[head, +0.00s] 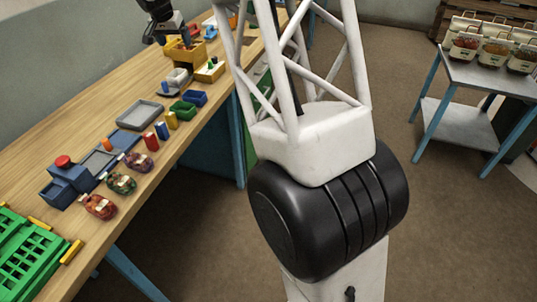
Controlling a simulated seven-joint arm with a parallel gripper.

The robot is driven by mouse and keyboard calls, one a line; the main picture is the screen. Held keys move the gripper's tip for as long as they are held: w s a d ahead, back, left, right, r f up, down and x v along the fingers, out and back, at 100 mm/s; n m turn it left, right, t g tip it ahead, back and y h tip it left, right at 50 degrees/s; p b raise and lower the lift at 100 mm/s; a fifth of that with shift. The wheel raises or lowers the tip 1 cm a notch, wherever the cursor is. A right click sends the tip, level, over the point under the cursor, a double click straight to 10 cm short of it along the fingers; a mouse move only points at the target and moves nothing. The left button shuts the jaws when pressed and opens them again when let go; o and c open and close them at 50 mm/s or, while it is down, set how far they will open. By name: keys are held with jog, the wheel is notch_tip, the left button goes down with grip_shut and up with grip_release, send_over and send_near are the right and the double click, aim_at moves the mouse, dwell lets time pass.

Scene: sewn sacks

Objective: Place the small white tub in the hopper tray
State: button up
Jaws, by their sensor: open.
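My gripper (168,36) is at the top left, dark and small in the head view, above the far part of the wooden table by an orange-yellow box (184,53). Its fingers look apart, and I see nothing held between them. A small pale tub (179,76), whitish grey, sits on a low grey base beyond the green and blue bins; it looks like the small white tub. A blue machine (68,182) with a red knob stands nearer, with a grey tray part (99,160) beside it. I cannot tell for sure which part is the hopper tray.
A flat grey tray (140,113), a green bin (182,109), a blue bin (195,98) and small sewn sacks (121,183) line the table (150,185). A green crate (28,255) stands at the near left. A side table (490,78) with filled containers is at right.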

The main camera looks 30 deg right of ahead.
jog(key=s+d+r+n, duration=0.1)
jog(key=s+r, duration=0.2)
jog(key=s, duration=0.6)
jog(key=s+d+r+n, duration=0.1)
jog(key=s+d+r, duration=0.15)
jog(key=s, duration=0.75)
jog(key=s+f+n+y, duration=0.1)
jog(key=s+f+n, duration=0.1)
jog(key=s, duration=1.9)
jog(key=s+d+f+n+y, duration=0.1)
jog(key=s+f+n, duration=0.2)
jog(key=s, duration=1.9)
jog(key=shift+d+f, duration=0.15)
jog(key=shift+f, duration=0.75)
